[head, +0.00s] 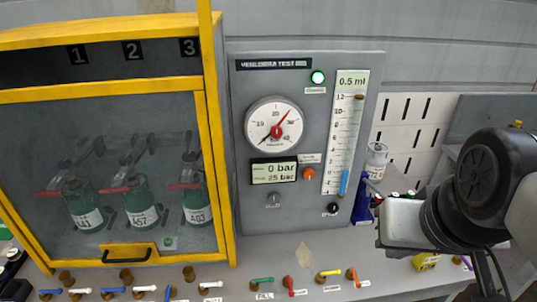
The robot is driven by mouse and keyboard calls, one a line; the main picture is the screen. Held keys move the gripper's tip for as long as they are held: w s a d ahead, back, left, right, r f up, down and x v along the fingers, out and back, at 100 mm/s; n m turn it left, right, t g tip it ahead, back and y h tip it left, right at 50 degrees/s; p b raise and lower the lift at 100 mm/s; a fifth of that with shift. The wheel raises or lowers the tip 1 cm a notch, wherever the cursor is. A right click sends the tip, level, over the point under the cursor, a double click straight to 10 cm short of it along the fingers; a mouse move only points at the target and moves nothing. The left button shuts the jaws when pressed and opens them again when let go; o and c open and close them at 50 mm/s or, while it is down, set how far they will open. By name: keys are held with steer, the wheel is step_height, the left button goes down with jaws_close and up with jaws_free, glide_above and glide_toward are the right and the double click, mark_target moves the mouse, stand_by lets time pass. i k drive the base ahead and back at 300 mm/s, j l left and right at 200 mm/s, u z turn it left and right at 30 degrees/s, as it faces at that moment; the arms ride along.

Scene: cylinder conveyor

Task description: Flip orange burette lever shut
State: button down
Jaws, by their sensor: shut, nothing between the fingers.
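The orange lever (354,277) is at the right of the row of small coloured levers on the bench front. It points steeply towards the front, while the yellow lever (329,273) beside it lies nearly sideways. The burette scale (348,130) on the grey panel has a 0.5 ml display on top and a short blue column (343,183) at its bottom. My gripper (384,243) is at the right, above the bench, apart from the orange lever. It is shut and empty, and its fingertips are hard to make out.
A red lever (291,285) and a green lever (262,281) stand left of the yellow one. A yellow-framed cabinet (218,150) holding bottles fills the left. A blue object (362,205) and a clear bottle (376,160) stand behind my gripper. A yellow box (425,263) lies below my arm.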

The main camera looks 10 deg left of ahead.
mark_target(358, 284)
steer(key=k+j+u, duration=0.15)
steer(key=u, duration=1.35)
steer(key=z, duration=1.15)
steer(key=i+l+z, duration=0.15)
steer(key=l+z, duration=0.25)
steer(key=k+u, duration=0.1)
steer(key=k, duration=0.25)
steer(key=i+l, duration=0.25)
steer(key=i, duration=0.15)
steer(key=i+l, duration=0.2)
steer(key=i, duration=0.2)
steer(key=z, duration=0.05)
